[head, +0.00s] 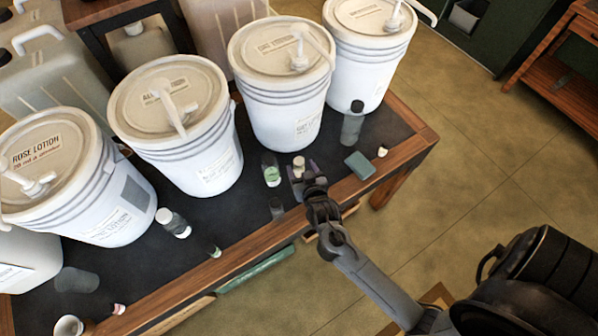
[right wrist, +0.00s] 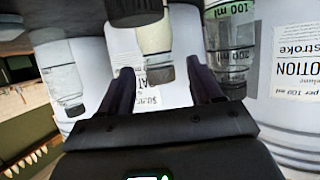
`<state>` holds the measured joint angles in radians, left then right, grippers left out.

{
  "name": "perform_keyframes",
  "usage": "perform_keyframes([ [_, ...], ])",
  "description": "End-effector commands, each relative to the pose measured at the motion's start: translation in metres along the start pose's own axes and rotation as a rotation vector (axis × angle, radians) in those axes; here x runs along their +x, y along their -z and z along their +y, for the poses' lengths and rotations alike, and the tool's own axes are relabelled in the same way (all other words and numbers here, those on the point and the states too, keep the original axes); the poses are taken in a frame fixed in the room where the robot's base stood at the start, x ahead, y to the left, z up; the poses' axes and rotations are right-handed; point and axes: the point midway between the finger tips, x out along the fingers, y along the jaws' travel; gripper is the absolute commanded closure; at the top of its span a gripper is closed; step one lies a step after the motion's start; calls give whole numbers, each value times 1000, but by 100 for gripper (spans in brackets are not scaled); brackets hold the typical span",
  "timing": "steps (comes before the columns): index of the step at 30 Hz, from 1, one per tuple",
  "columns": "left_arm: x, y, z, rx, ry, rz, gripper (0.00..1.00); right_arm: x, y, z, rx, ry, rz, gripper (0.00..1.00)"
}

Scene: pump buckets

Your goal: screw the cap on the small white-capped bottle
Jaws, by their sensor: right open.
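My right gripper (head: 303,169) is open at the table's front edge. A small bottle with a pale cream top (head: 299,160) shows between or just beyond its fingertips. In the right wrist view, a cream-topped bottle with a darker lower part (right wrist: 154,45) appears between the two open fingers (right wrist: 163,85); I cannot tell whether they touch it. A ridged black cap-like part (right wrist: 134,10) shows above it. A green-labelled bottle (head: 271,172) stands left of the gripper. My left gripper is not in view.
Several white pump buckets (head: 281,90) line the back of the dark table. A black-capped bottle (head: 352,125), a green block (head: 360,165) and a tiny pale-topped container (head: 383,150) are to the right. A small dark-green bottle (head: 214,251) is near the front edge.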

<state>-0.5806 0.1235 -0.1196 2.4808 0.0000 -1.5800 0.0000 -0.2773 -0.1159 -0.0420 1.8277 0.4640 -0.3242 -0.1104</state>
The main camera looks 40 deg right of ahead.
Motion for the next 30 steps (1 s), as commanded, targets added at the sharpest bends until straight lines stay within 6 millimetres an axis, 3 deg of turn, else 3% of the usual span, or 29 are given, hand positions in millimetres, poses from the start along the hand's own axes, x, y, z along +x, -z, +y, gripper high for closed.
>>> perform_keyframes([
  [8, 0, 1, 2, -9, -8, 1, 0, 3, 1, 0, -1, 0, 1, 36],
  [21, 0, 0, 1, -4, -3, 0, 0, 50, 2, 0, 1, 0, 0, 36],
  [30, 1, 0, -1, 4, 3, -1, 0, 51, 2, 0, 1, 1, 0, 36],
])
